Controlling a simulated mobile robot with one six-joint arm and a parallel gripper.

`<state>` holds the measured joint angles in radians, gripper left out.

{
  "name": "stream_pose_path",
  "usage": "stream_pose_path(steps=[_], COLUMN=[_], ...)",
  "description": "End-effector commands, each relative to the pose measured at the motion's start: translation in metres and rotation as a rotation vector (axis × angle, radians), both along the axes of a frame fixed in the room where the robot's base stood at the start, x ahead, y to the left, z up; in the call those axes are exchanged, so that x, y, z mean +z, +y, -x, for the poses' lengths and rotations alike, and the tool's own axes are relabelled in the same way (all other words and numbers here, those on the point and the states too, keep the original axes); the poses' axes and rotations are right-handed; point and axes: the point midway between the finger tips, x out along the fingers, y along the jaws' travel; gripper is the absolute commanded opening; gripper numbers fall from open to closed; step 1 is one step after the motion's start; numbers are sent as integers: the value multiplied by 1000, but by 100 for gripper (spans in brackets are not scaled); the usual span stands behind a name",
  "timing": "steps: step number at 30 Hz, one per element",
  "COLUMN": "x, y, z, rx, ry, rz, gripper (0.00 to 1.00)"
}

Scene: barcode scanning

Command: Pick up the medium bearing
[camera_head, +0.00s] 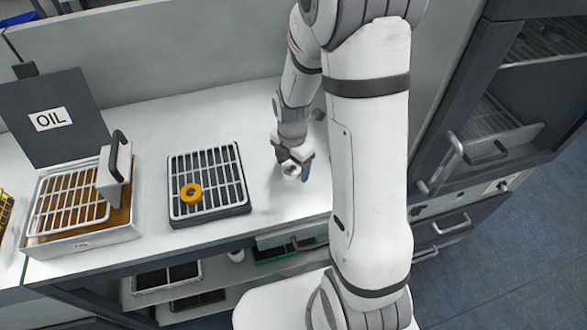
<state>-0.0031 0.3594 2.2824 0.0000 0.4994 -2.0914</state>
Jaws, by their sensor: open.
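My gripper (292,172) is low over the white worktop, right of the dark rack, with its fingers pointing down. It is open. A small, pale metallic round thing (290,170) shows at the fingertips; it looks like a bearing, but I cannot tell its size or whether the fingers touch it. An orange ring (190,193), which may be another bearing, lies flat on the left part of the rack (241,206). It is well left of my gripper. I cannot tell which one is the medium bearing. My arm hides the worktop behind it.
An oil bath (82,238) with a wire basket and a raised handle stands at the left. A dark panel marked OIL (50,119) stands behind it. A grey cabinet with handles (455,150) is at the right. The worktop (150,130) behind the rack is clear.

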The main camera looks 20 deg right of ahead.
Motion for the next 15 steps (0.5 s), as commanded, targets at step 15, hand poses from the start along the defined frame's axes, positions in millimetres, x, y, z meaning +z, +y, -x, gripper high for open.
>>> stream_pose_path(steps=[15], x=[0], y=[1], z=[0], rx=[1], ry=[0], rz=[0], gripper=[33])
